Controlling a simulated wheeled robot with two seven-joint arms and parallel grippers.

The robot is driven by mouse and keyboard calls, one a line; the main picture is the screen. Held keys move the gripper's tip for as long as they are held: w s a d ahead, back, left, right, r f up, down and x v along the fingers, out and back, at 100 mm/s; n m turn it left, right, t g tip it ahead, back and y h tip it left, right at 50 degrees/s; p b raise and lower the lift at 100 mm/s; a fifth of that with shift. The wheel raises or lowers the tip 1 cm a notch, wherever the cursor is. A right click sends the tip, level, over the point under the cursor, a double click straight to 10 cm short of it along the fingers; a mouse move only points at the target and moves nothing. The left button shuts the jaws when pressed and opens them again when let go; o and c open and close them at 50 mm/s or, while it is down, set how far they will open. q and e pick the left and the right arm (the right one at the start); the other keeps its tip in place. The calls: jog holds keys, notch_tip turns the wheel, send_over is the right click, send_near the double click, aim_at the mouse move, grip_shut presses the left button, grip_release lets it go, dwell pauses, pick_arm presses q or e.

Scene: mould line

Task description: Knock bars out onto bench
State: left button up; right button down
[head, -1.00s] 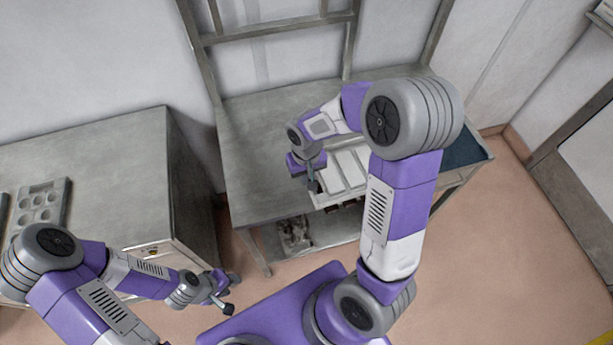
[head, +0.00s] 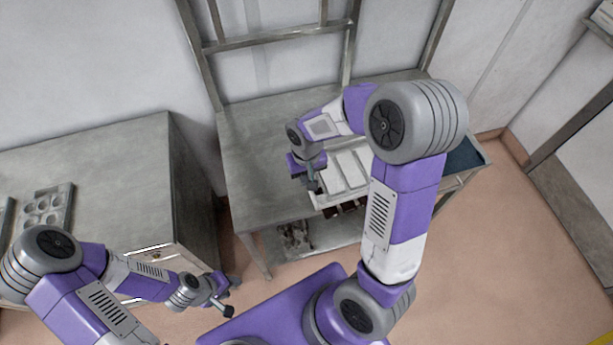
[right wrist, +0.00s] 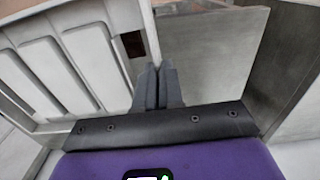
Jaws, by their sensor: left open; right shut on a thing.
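The white mould (head: 348,168) with long raised ribs is held over the front of the metal bench (head: 255,135). My right gripper (head: 317,188) is shut on the mould's left edge; in the right wrist view the fingers (right wrist: 158,88) meet beside the mould (right wrist: 75,55). Dark brown bars (head: 347,208) show below its front edge, and a dark brown patch also shows in the right wrist view (right wrist: 133,44). I cannot tell whether the bars touch the bench. My right arm hides the mould's right side. My left gripper (head: 227,308) is open and empty, away from the bench.
A grey cabinet (head: 110,155) stands to the left, with a tray of round hollows (head: 46,208) on top. A dark blue surface (head: 466,159) lies at the bench's right end. Items (head: 296,236) sit on the lower shelf. The bench's left part is clear.

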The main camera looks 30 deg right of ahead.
jog(key=shift+r, duration=0.4)
jog(key=shift+r+p, duration=1.85)
jog(key=shift+r, duration=0.35)
jog(key=shift+r+p, duration=0.45)
jog(key=shift+r, duration=0.6)
